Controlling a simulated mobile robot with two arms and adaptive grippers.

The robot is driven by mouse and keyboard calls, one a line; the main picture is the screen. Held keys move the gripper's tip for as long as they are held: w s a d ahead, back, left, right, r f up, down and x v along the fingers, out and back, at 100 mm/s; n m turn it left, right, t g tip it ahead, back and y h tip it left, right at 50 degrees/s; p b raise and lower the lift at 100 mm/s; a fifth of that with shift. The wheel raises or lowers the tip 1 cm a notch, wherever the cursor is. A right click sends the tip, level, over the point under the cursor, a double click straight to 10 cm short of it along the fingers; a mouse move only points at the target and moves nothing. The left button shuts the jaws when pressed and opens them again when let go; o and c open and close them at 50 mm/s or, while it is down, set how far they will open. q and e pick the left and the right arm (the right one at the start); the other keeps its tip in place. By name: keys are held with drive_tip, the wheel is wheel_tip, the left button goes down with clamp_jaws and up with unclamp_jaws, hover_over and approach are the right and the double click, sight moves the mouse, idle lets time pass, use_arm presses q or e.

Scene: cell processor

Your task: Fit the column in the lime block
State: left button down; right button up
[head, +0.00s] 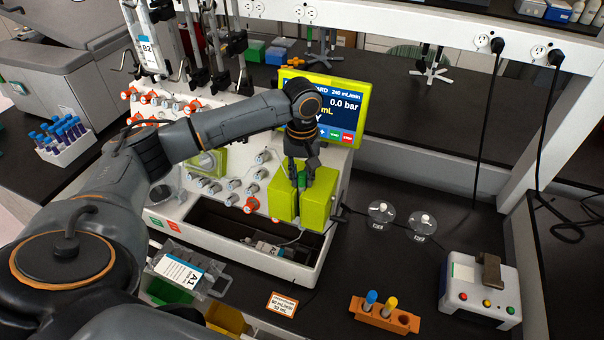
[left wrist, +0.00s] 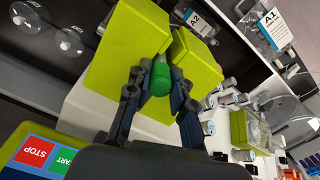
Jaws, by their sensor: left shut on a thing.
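The lime block (head: 283,199) stands on the front right of the white machine, in two halves with a gap between them; it also shows in the left wrist view (left wrist: 118,52). The column's green end (left wrist: 160,78) shows between my left fingers, and a bit of green (head: 301,182) shows in the head view. My left gripper (head: 301,172) points down over the gap and is shut on the column. The column's lower part is hidden by the block and fingers, so I cannot tell how deep it sits. My right gripper is not in view.
The machine's screen (head: 345,112) stands behind the block, and valve knobs (head: 213,186) line the panel to its left. An open dark trough (head: 225,223) lies below. Two round flasks (head: 381,214), an orange tube rack (head: 384,315) and a small control box (head: 480,290) stand to the right.

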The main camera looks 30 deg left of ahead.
use_arm(q)
drive_tip(key=c, duration=1.1)
unclamp_jaws()
wheel_tip(320, 180, up, 12)
drive_tip(key=shift+r, duration=0.1)
